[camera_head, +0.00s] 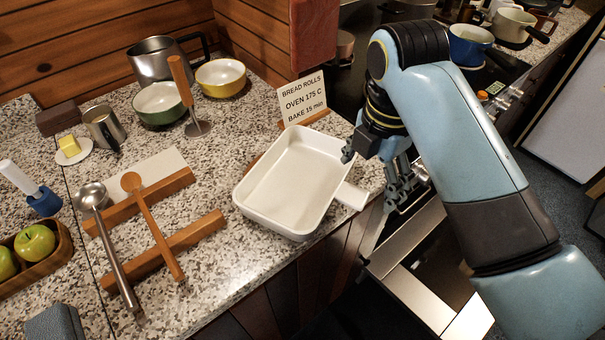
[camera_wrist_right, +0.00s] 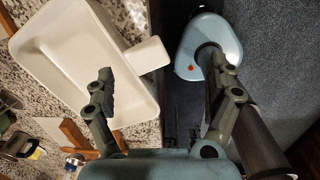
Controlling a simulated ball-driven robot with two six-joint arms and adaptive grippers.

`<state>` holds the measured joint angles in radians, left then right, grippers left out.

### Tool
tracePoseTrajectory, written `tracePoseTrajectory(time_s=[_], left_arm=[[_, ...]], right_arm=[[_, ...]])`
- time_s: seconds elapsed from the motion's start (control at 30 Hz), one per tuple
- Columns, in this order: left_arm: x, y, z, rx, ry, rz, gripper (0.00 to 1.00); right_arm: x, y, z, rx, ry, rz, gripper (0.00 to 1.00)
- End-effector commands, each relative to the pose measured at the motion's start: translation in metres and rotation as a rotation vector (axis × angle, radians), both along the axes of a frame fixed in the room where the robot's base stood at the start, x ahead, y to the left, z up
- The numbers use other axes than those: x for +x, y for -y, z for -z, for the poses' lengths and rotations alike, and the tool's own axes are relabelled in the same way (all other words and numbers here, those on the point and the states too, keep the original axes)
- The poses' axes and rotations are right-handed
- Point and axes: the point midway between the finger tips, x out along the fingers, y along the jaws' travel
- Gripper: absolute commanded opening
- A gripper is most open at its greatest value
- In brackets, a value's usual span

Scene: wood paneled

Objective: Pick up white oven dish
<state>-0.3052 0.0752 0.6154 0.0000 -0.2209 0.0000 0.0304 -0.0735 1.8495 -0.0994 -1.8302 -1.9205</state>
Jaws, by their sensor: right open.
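The white oven dish (camera_head: 293,178) is an empty rectangular dish with a handle tab at its right. It sits on the speckled counter near the front edge, and its handle reaches toward the edge. It also shows in the right wrist view (camera_wrist_right: 75,50), at upper left. My right gripper (camera_head: 383,172) is open and empty, beside the dish's right end, with its fingers pointing down. In the right wrist view my right gripper (camera_wrist_right: 165,85) has its fingers spread wide, with the dish's handle just beyond the left finger. I cannot tell whether it touches the dish. My left gripper is not in view.
A recipe sign (camera_head: 303,97) stands right behind the dish. A ladle (camera_head: 107,235) and a wooden spoon (camera_head: 152,225) lie on wooden rests to the left. Green (camera_head: 160,103) and yellow (camera_head: 221,77) bowls stand farther back. An open drawer or oven front (camera_head: 415,255) is below the counter.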

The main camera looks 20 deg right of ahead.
Motion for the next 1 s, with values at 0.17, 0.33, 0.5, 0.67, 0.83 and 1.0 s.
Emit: tracePoseTrajectory(time_s=[0.17, 0.33, 0.5, 0.67, 0.83, 1.0], left_arm=[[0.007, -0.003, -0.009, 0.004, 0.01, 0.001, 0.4], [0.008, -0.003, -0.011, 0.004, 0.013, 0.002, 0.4], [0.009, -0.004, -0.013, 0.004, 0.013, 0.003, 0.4], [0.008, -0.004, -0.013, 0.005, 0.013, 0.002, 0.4], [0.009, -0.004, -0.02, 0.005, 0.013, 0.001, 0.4], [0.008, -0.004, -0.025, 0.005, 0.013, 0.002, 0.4]], right_arm=[[0.019, -0.013, -0.03, 0.009, -0.036, -0.295, 0.89], [0.024, -0.018, -0.03, 0.013, -0.057, -0.418, 0.89], [0.023, -0.018, -0.001, 0.014, -0.057, -0.425, 0.89], [0.024, -0.018, 0.016, 0.013, -0.054, -0.423, 0.89], [0.022, -0.017, 0.034, 0.013, -0.058, -0.422, 0.89], [0.022, -0.018, 0.06, 0.013, -0.056, -0.422, 0.89]])
